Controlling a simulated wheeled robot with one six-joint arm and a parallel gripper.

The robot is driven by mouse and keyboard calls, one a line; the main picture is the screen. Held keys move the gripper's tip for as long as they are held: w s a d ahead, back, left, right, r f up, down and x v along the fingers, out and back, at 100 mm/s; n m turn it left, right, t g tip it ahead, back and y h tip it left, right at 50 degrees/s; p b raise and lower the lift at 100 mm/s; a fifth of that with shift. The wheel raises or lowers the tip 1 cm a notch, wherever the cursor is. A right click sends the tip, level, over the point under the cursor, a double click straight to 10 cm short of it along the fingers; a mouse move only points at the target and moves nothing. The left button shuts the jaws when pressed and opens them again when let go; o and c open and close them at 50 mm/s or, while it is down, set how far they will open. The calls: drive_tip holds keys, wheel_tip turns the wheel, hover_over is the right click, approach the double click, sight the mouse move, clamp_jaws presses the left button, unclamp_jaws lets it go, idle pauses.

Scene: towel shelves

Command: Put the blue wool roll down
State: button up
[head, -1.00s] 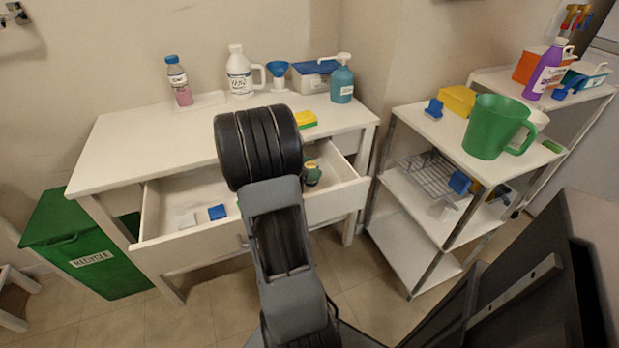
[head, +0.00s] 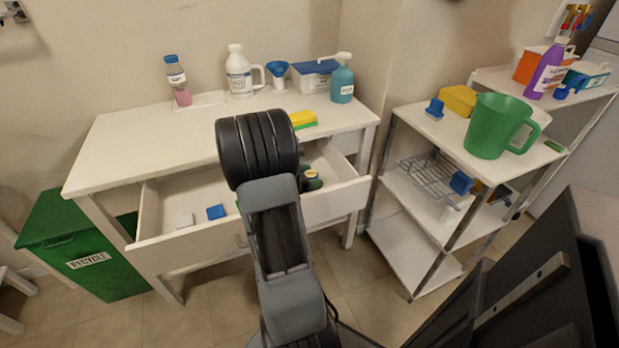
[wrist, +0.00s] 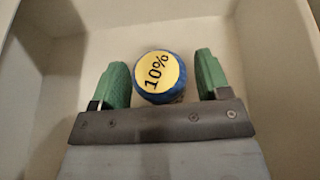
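The blue wool roll (wrist: 159,76) has a yellow round top marked "10%". In the wrist view it is inside the open white drawer (wrist: 255,75), seen from above with its top facing me. My gripper (wrist: 160,64) has green fingers, one on each side of the roll, with a narrow gap on both sides, so it is open around the roll. The roll's underside is hidden, and its contact with the drawer floor cannot be seen. In the head view the roll's yellow top (head: 311,175) shows at the drawer's right part, beside my arm.
A yellow-green sponge (head: 302,120) lies on the tabletop above. A shelf rack with a green jug (head: 490,128) stands at the right. The drawer floor around the roll is clear.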

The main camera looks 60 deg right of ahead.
drive_tip(key=shift+o, duration=0.2)
drive_tip(key=shift+r+p, duration=0.35)
drive_tip(key=shift+p, duration=0.1)
drive_tip(key=p+v, duration=0.1)
drive_tip(key=v, duration=1.1)
drive_tip(key=shift+f, duration=0.15)
